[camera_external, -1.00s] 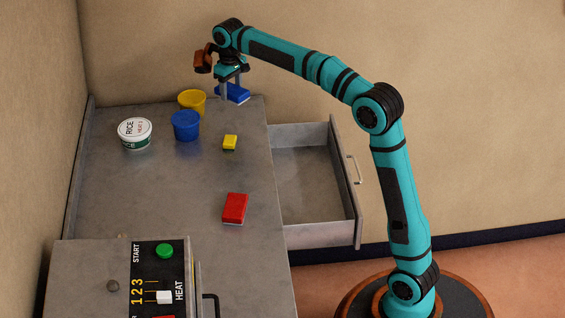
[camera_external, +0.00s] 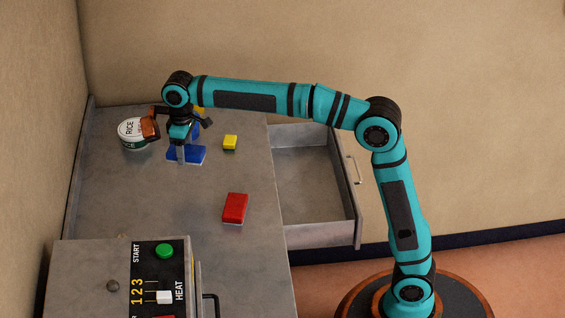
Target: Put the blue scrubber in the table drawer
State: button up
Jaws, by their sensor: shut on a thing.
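The blue scrubber (camera_external: 197,155), blue with a pale underside, is between the fingers of my gripper (camera_external: 182,157). My gripper points down over the left part of the metal table and is shut on the scrubber. I cannot tell how high the scrubber is above the tabletop. The table drawer (camera_external: 308,184) is pulled open on the table's right side and looks empty. It lies to the right of my gripper.
A white rice tub (camera_external: 133,131) stands left of my gripper. A yellow tub (camera_external: 200,109) is mostly hidden behind it. A heater panel (camera_external: 160,275) stands in front.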

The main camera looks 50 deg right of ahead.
aim_at(183, 230)
jog(key=s+a+n, duration=0.3)
jog(key=s+a, duration=0.9)
jog(key=a, duration=0.3)
jog(key=shift+s+f, duration=0.15)
jog(key=shift+f, duration=2.5)
jog(key=shift+s+f, duration=0.1)
jog(key=shift+f, duration=2.5)
jog(key=o, duration=1)
jog(key=shift+f, duration=0.1)
jog(key=shift+o, duration=0.2)
notch_tip(183, 230, up, 12)
